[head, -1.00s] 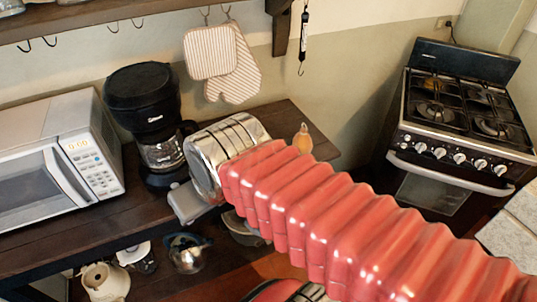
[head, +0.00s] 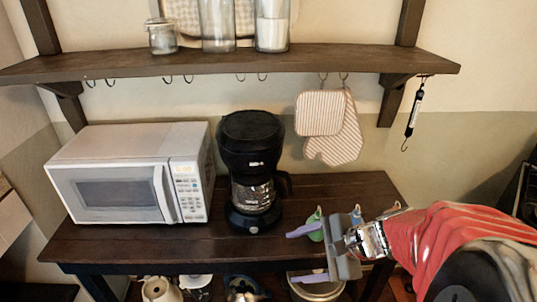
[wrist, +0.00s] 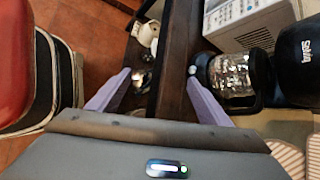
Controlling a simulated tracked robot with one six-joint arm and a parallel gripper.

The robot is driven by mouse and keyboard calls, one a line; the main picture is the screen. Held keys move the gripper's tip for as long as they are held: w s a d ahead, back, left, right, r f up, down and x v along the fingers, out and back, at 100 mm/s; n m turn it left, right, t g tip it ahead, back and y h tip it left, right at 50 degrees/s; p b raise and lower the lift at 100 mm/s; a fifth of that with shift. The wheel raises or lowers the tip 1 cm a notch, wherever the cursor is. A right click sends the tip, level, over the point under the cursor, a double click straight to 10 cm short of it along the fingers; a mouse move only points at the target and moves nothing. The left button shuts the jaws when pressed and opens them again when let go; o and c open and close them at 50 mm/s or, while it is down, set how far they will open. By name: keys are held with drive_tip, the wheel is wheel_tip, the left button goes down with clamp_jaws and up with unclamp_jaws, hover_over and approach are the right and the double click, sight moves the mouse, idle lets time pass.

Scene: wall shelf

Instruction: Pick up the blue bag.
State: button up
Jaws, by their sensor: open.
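A small blue bag (head: 357,214) stands near the right end of the wooden table in the head view. It is partly hidden behind my gripper. A green bag (head: 315,224) is just left of it, also partly covered. My gripper (head: 296,257) has purple fingers and is spread open and empty, pointing left over the table's right front part. In the wrist view the open fingers (wrist: 158,78) have nothing between them but the dark table edge. No bag can be made out in the wrist view.
A black coffee maker (head: 250,165) and a white microwave (head: 135,175) stand left on the table (head: 225,238). A wall shelf (head: 230,62) with jars runs above. Striped oven mitts (head: 325,125) hang from it. Pots stand below the table.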

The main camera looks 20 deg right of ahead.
drive_tip(key=w+d+f+m+t+h, duration=0.15)
drive_tip(key=d+m+t, duration=0.25)
drive_tip(key=d+m, duration=0.6)
drive_tip(key=m+t+h, duration=0.3)
drive_tip(key=m+h, duration=0.3)
drive_tip(key=m, duration=0.2)
approach(355, 220)
wheel_tip(355, 220, down, 2)
drive_tip(key=s+d, duration=0.2)
drive_tip(key=s, duration=0.1)
drive_tip(key=shift+w+f+y, duration=0.2)
drive_tip(key=shift+f+y, duration=0.05)
drive_tip(key=shift+x, duration=4.35)
drive_tip(key=shift+a, duration=0.15)
drive_tip(key=shift+x, duration=2.65)
drive_tip(key=shift+a+f, duration=0.15)
drive_tip(key=shift+s, duration=0.1)
drive_tip(key=shift+c, duration=0.6)
